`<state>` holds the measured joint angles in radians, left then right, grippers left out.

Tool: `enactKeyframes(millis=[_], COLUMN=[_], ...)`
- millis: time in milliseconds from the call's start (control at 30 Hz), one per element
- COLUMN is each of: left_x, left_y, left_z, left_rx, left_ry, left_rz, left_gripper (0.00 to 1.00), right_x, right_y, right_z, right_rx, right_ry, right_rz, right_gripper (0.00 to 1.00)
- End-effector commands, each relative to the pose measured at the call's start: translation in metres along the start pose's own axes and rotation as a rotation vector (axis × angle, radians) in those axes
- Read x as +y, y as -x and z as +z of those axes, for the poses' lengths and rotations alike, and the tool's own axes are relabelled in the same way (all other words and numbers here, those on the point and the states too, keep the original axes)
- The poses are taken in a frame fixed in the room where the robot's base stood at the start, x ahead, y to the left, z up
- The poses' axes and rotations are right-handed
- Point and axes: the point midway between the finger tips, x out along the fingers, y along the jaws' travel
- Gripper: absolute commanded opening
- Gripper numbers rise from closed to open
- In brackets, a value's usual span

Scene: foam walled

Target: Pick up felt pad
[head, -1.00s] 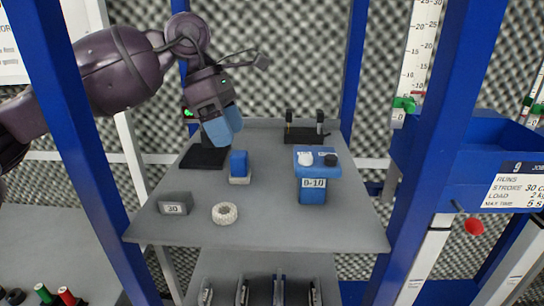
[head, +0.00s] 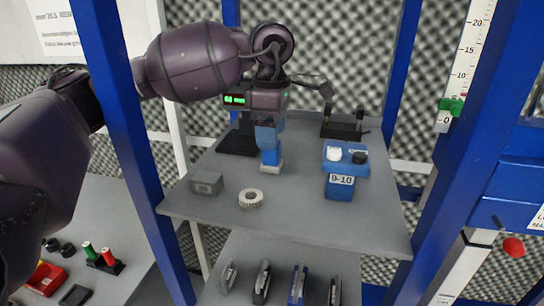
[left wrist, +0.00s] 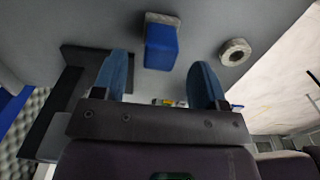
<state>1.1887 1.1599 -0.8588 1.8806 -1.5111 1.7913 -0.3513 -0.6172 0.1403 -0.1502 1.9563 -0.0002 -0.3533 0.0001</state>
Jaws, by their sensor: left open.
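The felt pad (head: 271,159) looks like a blue block on a pale, light-grey base, standing upright on the grey shelf. In the left wrist view, the felt pad (left wrist: 161,46) shows ahead between the two blue fingers, with its pale base beyond. My left gripper (head: 268,143) is just above it in the head view, pointing down, and its fingers hide the block's upper part. In the left wrist view, my left gripper (left wrist: 161,66) is open, with a wide gap and nothing clamped. Whether a finger touches the block, I cannot tell. My right gripper is not in view.
A pale ring (head: 251,198) and a grey labelled block (head: 206,183) stand near the shelf's front left. A blue box marked 0-10 (head: 341,188) stands to the right. A black holder (head: 343,129) is behind. Blue posts (head: 436,130) frame the shelf (head: 310,222).

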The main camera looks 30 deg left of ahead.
Motion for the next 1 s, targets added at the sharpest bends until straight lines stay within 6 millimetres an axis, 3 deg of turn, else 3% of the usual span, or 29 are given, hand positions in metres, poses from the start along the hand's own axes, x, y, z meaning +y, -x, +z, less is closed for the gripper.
enactKeyframes(millis=[400,667,1000], left_x=[0.0,0.0,0.0], left_y=[-0.05,-0.052,-0.051], left_z=[0.0,0.0,0.0], left_rx=[0.0,0.0,-0.001], left_ry=[0.0,0.0,0.0], left_rz=[-0.001,0.0,0.0], left_gripper=[0.66,0.66,0.17], right_x=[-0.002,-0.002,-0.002], right_y=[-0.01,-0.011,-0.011], right_z=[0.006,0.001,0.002], right_rx=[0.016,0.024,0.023], right_ry=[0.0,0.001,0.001], right_rz=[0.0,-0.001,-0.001], right_gripper=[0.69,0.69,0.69])
